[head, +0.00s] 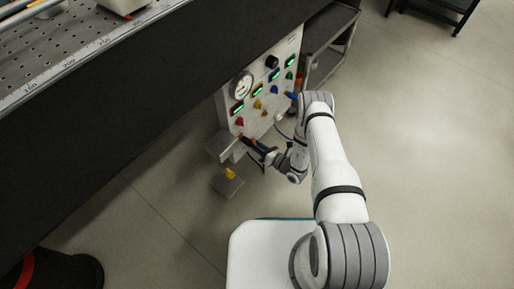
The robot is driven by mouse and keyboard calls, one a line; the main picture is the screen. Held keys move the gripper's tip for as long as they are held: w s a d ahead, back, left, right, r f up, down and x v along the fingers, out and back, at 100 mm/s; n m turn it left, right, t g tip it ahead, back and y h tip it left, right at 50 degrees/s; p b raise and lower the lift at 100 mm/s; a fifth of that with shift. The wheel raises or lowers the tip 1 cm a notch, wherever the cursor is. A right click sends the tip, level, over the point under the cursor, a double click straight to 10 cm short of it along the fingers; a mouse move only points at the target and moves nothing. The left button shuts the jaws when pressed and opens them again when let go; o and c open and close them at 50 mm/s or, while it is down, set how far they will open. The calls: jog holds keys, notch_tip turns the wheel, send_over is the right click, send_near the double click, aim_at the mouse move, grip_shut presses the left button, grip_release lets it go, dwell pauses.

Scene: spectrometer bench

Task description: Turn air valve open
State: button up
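A pale upright panel (285,75) stands at the end of the dark bench. It carries a round gauge (242,87), several green-lit displays and small coloured handles, among them a red one (239,121), a yellow one (258,104) and a blue one (291,95). I cannot tell which is the air valve or how it is turned; labels are too small to read. My dark gripper (252,145) is close to the panel's lower edge, below the red handle. Its fingers are too small to tell open from shut, and contact is unclear. My arm's wrist is right of it.
A perforated bench top (75,45) with a ruler edge is at upper left. A small metal ledge (226,146) and a yellow-topped foot plate (228,183) are left of my gripper. A grey shelf cart (330,40) stands behind the panel.

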jog(key=shift+m+b, duration=1.25)
jog(key=shift+m, duration=2.15)
jog(key=o, duration=1)
jog(key=p+v, duration=0.2)
jog(key=v, duration=0.6)
